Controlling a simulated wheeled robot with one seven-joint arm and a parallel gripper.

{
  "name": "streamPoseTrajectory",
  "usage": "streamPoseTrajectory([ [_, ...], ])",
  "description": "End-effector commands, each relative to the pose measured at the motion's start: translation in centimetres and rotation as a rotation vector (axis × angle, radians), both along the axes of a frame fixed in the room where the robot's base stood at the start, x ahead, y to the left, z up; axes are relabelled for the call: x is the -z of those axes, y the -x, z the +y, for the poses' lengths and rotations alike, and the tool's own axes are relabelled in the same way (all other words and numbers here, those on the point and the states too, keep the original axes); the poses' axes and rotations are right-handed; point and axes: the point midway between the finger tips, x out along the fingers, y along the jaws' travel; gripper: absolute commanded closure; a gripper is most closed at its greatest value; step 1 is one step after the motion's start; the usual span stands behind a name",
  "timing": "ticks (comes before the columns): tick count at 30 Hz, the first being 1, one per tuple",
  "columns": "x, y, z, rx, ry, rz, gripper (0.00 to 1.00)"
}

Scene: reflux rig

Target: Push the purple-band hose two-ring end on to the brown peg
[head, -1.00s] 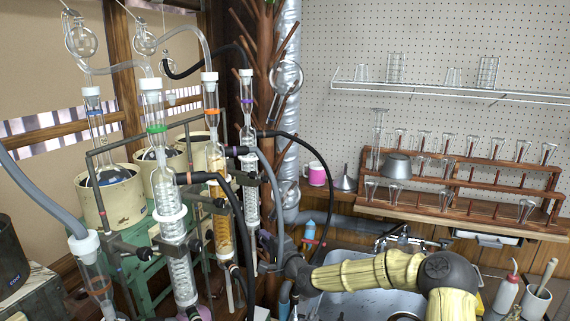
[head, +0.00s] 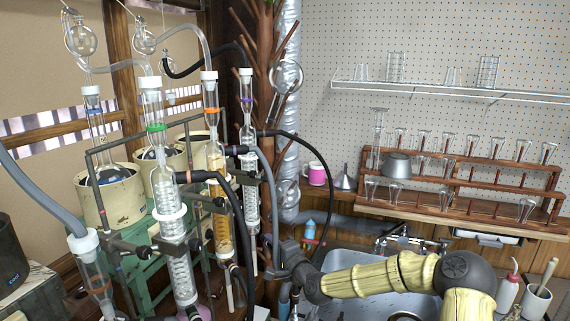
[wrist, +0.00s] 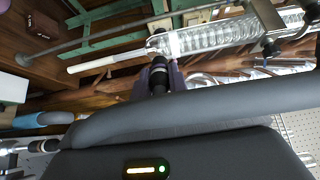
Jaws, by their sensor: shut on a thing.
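My gripper (head: 286,258), dark and partly hidden among hoses, is at the lower middle of the head view, just right of the purple-band condenser (head: 248,150). It is shut on a hose end. A thick grey hose (wrist: 210,112) crosses in front of the wrist camera; a grey hose (head: 268,175) also runs down to my gripper in the head view. I cannot make out the brown peg clearly.
Glass condensers with green (head: 156,128) and orange (head: 211,112) bands stand close on the left, with clamps and black hoses. A black hose (head: 322,185) loops right of my gripper. The sink (head: 365,268) lies below my arm. A wooden glassware rack (head: 455,188) is at right.

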Motion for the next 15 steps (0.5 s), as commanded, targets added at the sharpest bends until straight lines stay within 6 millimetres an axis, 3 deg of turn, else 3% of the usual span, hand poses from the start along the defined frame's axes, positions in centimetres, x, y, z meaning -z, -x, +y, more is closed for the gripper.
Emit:
streamPoseTrajectory([
  [15,-0.06,1.03,-0.71,0.001,0.0,-0.001,1.0],
])
